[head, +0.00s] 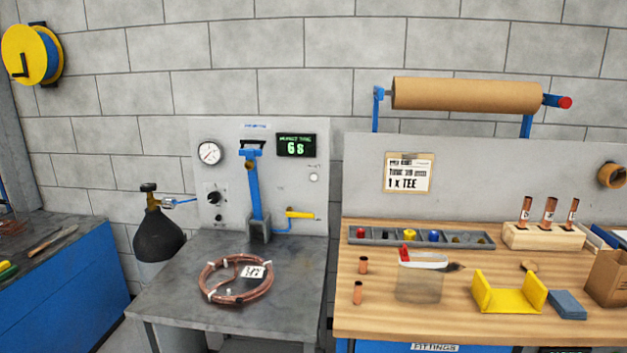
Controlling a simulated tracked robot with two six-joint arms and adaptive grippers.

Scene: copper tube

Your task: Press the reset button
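A grey test panel (287,195) stands at the back of the grey metal table. It carries a display (296,145) with green text that reads "6 s". Below the display is a small pale round button (314,177); whether it is the reset button I cannot read. A small black knob (215,198) sits at the panel's left, under a round gauge (209,152). A blue lever (253,190) stands in the panel's middle, and a yellow handle (299,214) sits at its lower right. Neither of my grippers is in view.
A copper tube coil (212,296) lies on the metal table (180,310). A dark gas cylinder (158,235) stands at its left. The wooden bench (450,327) at right holds a parts tray (370,240), a clear cup (418,285) and a yellow bracket (508,298).

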